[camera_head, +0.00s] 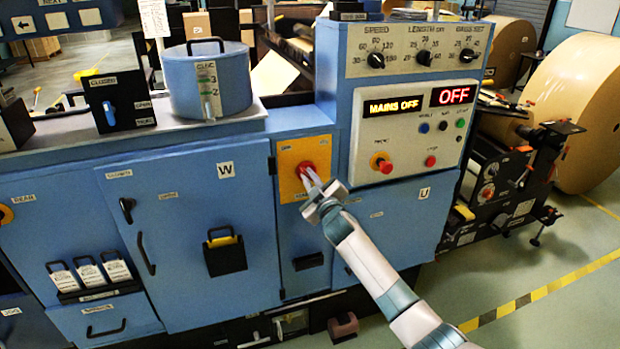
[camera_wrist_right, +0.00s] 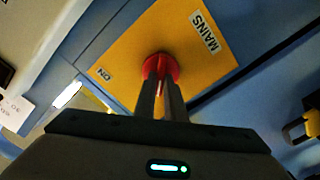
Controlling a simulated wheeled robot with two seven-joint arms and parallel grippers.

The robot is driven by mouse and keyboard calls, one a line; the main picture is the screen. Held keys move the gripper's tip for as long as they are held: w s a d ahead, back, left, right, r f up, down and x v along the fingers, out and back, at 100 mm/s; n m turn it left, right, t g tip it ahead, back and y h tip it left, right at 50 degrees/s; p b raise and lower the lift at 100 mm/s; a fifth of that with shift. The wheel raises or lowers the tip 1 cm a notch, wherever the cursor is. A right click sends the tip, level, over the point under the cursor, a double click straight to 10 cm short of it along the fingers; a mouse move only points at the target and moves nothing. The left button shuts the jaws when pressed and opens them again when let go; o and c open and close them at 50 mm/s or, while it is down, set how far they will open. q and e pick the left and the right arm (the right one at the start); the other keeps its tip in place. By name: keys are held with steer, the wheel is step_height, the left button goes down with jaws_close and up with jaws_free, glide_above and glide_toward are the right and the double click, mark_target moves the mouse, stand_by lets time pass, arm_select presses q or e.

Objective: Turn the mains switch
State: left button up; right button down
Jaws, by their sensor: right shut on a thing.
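The mains switch is a red rotary knob (camera_head: 306,169) on a yellow plate (camera_head: 291,190), set in the blue machine front. In the right wrist view the red knob (camera_wrist_right: 159,67) sits on the yellow plate (camera_wrist_right: 190,50), which bears the labels "MAINS" and "ON". My right gripper (camera_head: 312,182) reaches in from the lower right; in the right wrist view its two fingers (camera_wrist_right: 161,92) are close together, shut on the red knob and hiding part of it. A display (camera_head: 392,106) reads "MAINS OFF", and the red display (camera_head: 453,94) beside it reads "OFF". My left gripper is not in view.
The control panel (camera_head: 410,145) with buttons and a red stop knob (camera_head: 384,166) juts out above and right of the switch. A glue pot (camera_head: 208,80) stands on the ledge at left. A large kraft roll (camera_head: 585,110) is at right; floor is clear at lower right.

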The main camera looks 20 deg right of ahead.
steer(key=shift+n, duration=0.4)
steer(key=c, duration=1.8)
jaws_free()
steer(key=shift+s, duration=0.1)
